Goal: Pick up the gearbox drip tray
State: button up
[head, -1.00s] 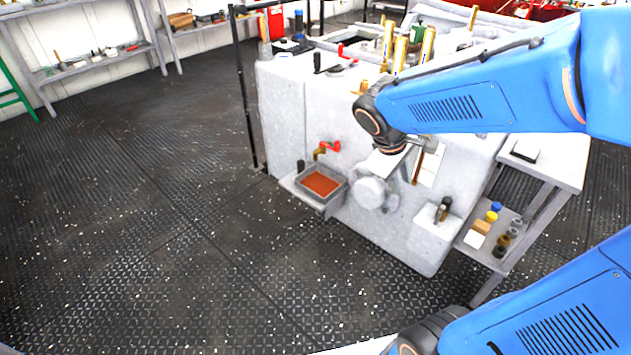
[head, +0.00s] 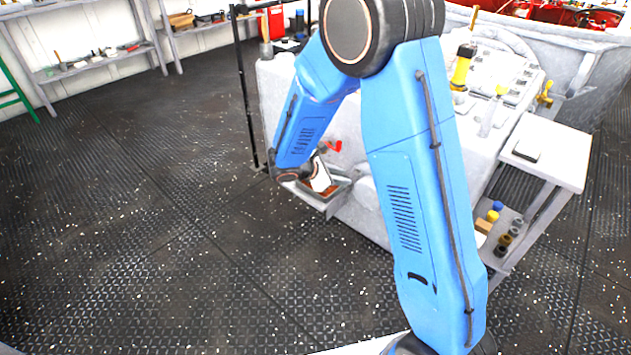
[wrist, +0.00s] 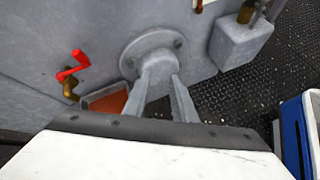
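The gearbox drip tray is a grey, square-rimmed tray (head: 345,186) with rust-brown contents, on a small ledge at the foot of the pale grey machine. In the head view my arm and wrist cover much of it. In the wrist view part of the tray (wrist: 90,99) shows left of my fingers, its near side hidden behind my gripper body. My gripper (wrist: 162,82) has its two fingers apart with nothing between them. The fingers point toward a round bolted flange (wrist: 155,50) on the machine, right of the tray. I see no contact with the tray.
A brass tap with a red handle (wrist: 72,66) juts out just above the tray. A grey box (wrist: 238,42) is fixed to the machine at the right. A side table (head: 550,155) stands right of the machine. The deck at the left is clear.

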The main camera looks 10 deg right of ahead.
jog(key=w+a+f+n+t, duration=0.2)
jog(key=w+a+f+n, duration=0.15)
jog(key=f, duration=0.25)
jog(key=w+a+f+n+t, duration=0.1)
jog(key=w+a+f+n, duration=0.2)
jog(key=a+f, duration=0.3)
send_near(337, 190)
jog(key=x, duration=1)
jog(key=shift+a, duration=0.1)
grip_shut()
